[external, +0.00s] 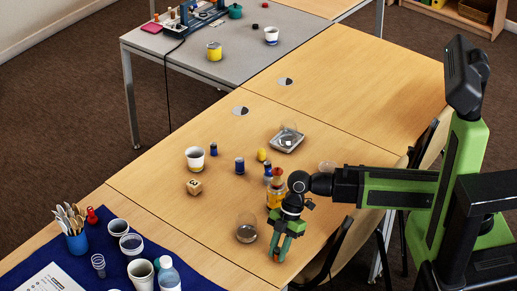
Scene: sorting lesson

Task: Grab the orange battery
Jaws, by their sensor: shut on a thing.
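My gripper (280,253) points down at the right front edge of the wooden table, with its teal fingers close together. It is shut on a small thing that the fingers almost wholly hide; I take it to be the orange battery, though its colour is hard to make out. No other orange battery stands out clearly on the table. Small cylinders stand farther back: a yellow one (262,155), a dark blue one (239,166) and another dark blue one (213,149).
An orange-yellow jar (273,198) stands just behind my gripper, partly hidden by my arm. A clear glass (246,229) stands close on the left. A wooden die (194,187), a white cup (195,158) and a metal tray (287,141) are farther off. The table's left middle is clear.

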